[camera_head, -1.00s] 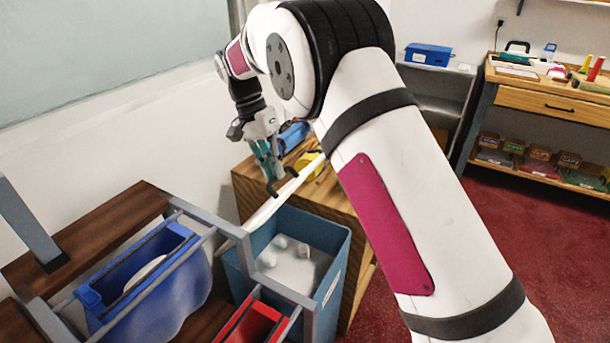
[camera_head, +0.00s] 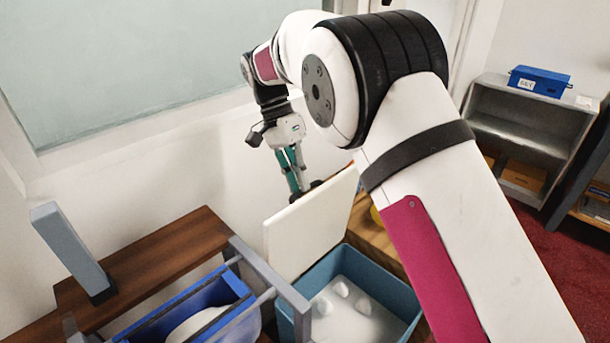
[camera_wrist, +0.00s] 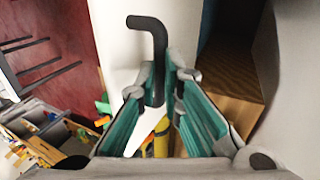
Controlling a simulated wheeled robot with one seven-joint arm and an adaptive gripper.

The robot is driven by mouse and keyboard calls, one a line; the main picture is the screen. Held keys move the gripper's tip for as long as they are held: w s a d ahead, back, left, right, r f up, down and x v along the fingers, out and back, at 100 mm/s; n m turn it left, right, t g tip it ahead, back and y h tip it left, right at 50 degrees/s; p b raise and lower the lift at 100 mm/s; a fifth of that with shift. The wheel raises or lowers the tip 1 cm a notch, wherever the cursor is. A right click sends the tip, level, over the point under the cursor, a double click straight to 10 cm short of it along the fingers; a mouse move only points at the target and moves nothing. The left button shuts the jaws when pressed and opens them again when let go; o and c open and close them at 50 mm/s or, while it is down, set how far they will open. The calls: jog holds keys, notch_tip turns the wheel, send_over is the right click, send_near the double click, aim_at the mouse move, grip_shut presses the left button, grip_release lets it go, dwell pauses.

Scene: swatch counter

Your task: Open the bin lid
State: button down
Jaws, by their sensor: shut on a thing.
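The blue-grey bin (camera_head: 415,312) stands low in the head view, with its top open and pale white lumps (camera_head: 335,298) inside. Its white lid (camera_head: 310,228) stands raised, steeply tilted, along the bin's wall-side edge. My gripper (camera_head: 303,192), with green fingers, is at the lid's upper edge. In the wrist view my gripper (camera_wrist: 163,82) is shut on a black bent handle (camera_wrist: 152,28), which stands against the white lid (camera_wrist: 115,35). The far side of the lid is hidden in the head view.
A grey rail frame (camera_head: 270,280) and a blue container (camera_head: 215,305) are close left of the bin. A wooden surface (camera_head: 372,236) lies behind it. A grey shelf unit (camera_head: 520,130) stands at the back right. My arm covers much of the right side.

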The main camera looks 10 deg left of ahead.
jog(key=shift+s+f, duration=0.2)
jog(key=shift+f, duration=0.95)
jog(key=c, duration=1.8)
grip_release()
jog(key=shift+o, duration=0.7)
jog(key=shift+w+a+f, duration=0.1)
jog(key=shift+w+f, duration=0.05)
jog(key=shift+w, duration=0.1)
jog(key=v, duration=0.7)
jog(key=shift+r, duration=0.4)
